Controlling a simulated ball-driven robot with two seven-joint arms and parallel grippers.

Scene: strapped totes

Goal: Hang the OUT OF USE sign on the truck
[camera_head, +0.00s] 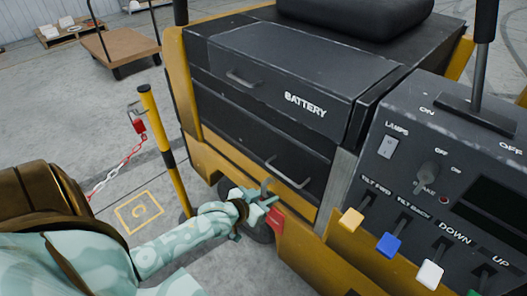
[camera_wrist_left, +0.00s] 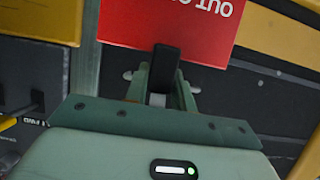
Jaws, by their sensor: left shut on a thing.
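The OUT OF USE sign (camera_head: 277,219) is a small red plate, mostly hidden by my gripper in the head view. In the left wrist view the red sign (camera_wrist_left: 205,25) fills the top middle, with white letters upside down and cut off by the frame edge. My left gripper (camera_head: 267,200) is shut on the sign, in front of the truck's lower yellow edge and below the lower drawer handle. The left gripper (camera_wrist_left: 165,65) also shows in the wrist view, at the sign's edge. The truck (camera_head: 265,85) is yellow and black, marked BATTERY. My right gripper is not in view.
A control panel (camera_head: 450,150) with a lever and coloured switches stands on the right. A yellow-black post (camera_head: 165,140) with a red-white chain (camera_head: 117,168) stands left of the truck. A flat cart (camera_head: 120,45) is behind. Open floor lies at left.

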